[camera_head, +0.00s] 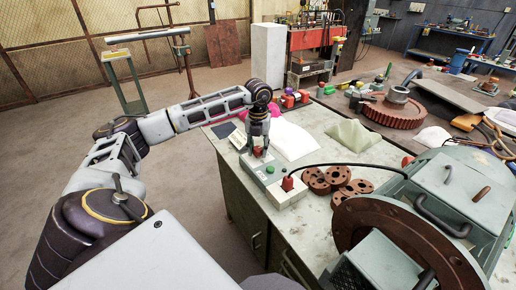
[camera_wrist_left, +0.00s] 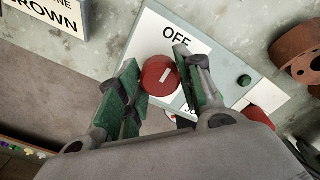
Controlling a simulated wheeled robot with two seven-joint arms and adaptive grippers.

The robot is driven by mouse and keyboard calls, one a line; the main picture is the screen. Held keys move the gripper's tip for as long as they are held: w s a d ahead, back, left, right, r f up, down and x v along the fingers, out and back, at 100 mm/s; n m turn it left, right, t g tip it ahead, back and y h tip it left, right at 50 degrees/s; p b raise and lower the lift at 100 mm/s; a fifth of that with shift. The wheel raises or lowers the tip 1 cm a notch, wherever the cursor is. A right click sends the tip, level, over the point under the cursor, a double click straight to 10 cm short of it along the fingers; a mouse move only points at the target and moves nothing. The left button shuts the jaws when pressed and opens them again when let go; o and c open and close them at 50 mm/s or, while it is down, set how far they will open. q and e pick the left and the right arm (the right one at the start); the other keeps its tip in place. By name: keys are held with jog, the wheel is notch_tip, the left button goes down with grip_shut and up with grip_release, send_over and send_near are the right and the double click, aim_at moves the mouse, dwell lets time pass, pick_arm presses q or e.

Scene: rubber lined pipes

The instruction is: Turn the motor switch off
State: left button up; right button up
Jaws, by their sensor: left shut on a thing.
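The motor switch box (camera_head: 284,196) is a grey-white block on the green workbench. My left gripper (camera_head: 258,152) points down at the far end of the box. In the left wrist view its green-padded fingers (camera_wrist_left: 157,64) are on both sides of the red knob, shut on it. My right gripper is not in view.
A red plug (camera_head: 287,184) with a black cable stands at the box's near end. Brown flanged rings (camera_head: 326,180) lie to its right, and a large green machine (camera_head: 440,200) stands at the bench's right. White paper (camera_head: 293,140) lies behind the box.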

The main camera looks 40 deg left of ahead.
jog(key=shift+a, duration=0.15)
pick_arm(q)
jog(key=o, duration=1)
jog(key=shift+o, duration=0.2)
jog(key=shift+r, duration=0.6)
notch_tip(320, 180, up, 11)
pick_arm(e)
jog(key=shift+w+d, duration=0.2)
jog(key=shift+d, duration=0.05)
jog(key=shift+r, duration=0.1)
pick_arm(q)
notch_tip(320, 180, up, 8)
jog(key=p, duration=0.8)
send_over(258, 148)
jog(key=shift+r+p, duration=0.5)
jog(key=shift+p, duration=0.05)
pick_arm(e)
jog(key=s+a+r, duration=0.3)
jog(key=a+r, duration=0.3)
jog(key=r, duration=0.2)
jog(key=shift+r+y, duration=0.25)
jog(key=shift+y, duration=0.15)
